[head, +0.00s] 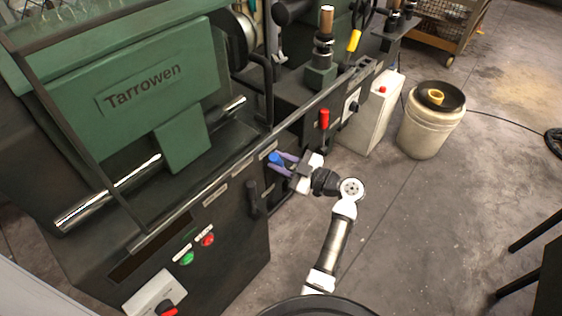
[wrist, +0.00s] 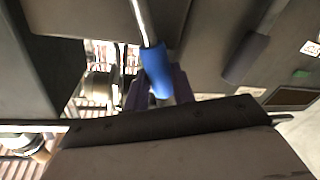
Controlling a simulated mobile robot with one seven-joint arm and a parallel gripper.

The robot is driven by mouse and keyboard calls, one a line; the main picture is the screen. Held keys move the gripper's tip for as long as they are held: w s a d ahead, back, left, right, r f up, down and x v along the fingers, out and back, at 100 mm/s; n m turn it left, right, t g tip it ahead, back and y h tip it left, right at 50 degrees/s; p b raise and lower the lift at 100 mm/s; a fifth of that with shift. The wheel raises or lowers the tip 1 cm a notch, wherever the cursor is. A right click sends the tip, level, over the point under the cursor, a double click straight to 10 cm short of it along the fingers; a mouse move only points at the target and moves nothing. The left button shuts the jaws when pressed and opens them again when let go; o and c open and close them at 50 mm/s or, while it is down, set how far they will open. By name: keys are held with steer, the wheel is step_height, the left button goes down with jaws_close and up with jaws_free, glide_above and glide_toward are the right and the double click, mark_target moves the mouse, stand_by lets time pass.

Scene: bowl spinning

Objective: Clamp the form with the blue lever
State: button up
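The blue lever (head: 274,158) has a blue grip on a metal rod and sits on the front of the dark green machine. In the wrist view its blue grip (wrist: 159,82) hangs from the upper middle. My gripper (head: 279,164) is at the blue grip, with its purple fingers apart. In the wrist view the fingers (wrist: 160,92) show on both sides of the grip, partly hidden behind it. I cannot tell whether either finger touches it. The form is not clearly identifiable in these views.
A red-handled lever (head: 324,119) stands right of the blue one, and a black lever (head: 252,197) hangs to its left. Green (head: 187,258) and red (head: 208,240) buttons are on the machine front. A white bucket (head: 432,120) stands at right. The floor at lower right is mostly clear.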

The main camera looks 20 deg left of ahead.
jaws_close()
steer(key=shift+w, duration=0.15)
steer(key=shift+w+d+f+m+t+y+b, duration=0.1)
steer(key=shift+w+d+m+t+y+b, duration=0.3)
steer(key=shift+w+m+b, duration=1.25)
steer(key=shift+w+d+m+t+b, duration=0.15)
steer(key=shift+w+d+m+b, duration=0.85)
steer(key=shift+m, duration=0.95)
steer(key=shift+w+d+f+m+t+y+b, duration=0.1)
steer(key=shift+w+d+m+t+y+b, duration=0.15)
steer(key=shift+w+m+b, duration=1.4)
steer(key=shift+w+r+m, duration=0.1)
steer(key=shift+w+m, duration=0.05)
steer(key=shift+m, duration=0.1)
steer(key=o, duration=0.6)
jaws_free()
